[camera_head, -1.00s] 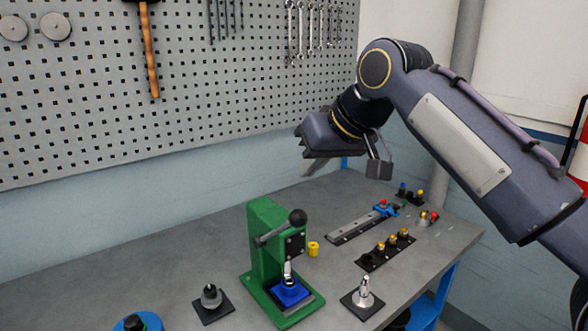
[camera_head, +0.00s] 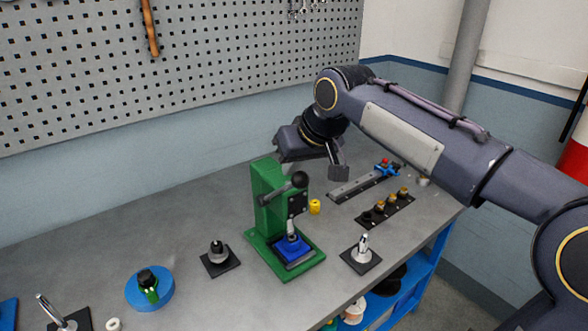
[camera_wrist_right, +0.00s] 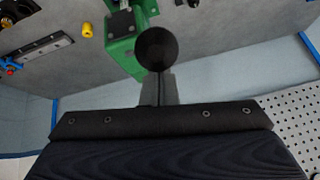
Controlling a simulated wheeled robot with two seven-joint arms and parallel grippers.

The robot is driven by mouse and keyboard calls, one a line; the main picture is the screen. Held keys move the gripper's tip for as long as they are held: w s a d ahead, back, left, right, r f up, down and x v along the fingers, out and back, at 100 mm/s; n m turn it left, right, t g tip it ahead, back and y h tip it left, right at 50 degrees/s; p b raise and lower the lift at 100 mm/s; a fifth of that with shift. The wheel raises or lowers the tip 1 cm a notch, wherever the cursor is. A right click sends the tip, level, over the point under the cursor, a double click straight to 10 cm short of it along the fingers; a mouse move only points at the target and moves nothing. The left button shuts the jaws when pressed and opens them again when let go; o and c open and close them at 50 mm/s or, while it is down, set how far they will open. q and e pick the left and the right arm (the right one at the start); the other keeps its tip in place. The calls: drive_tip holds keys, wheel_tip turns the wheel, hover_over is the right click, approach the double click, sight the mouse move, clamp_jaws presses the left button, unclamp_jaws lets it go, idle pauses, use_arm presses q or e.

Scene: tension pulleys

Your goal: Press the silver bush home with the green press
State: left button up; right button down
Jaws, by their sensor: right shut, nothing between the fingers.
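The green press (camera_head: 268,200) stands on the bench, its lever ending in a black ball knob (camera_head: 300,179). The knob is large in the right wrist view (camera_wrist_right: 157,48). A blue block (camera_head: 293,250) sits on the press base under the ram. A small silver part (camera_head: 291,238), seemingly the bush, stands at the block; where it meets the ram is too small to tell. My right gripper (camera_head: 284,164) is shut and empty, just above and behind the knob. In the wrist view its fingertips (camera_wrist_right: 157,78) overlap the knob's edge; contact cannot be told. My left gripper is out of view.
A silver-topped post on a black plate (camera_head: 361,258) stands right of the press. A grey-topped post (camera_head: 217,252) and a blue disc (camera_head: 150,290) are left. The pegboard (camera_head: 180,75) rises behind.

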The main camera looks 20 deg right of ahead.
drive_tip(key=shift+s+f, duration=0.3)
drive_tip(key=shift+f, duration=0.1)
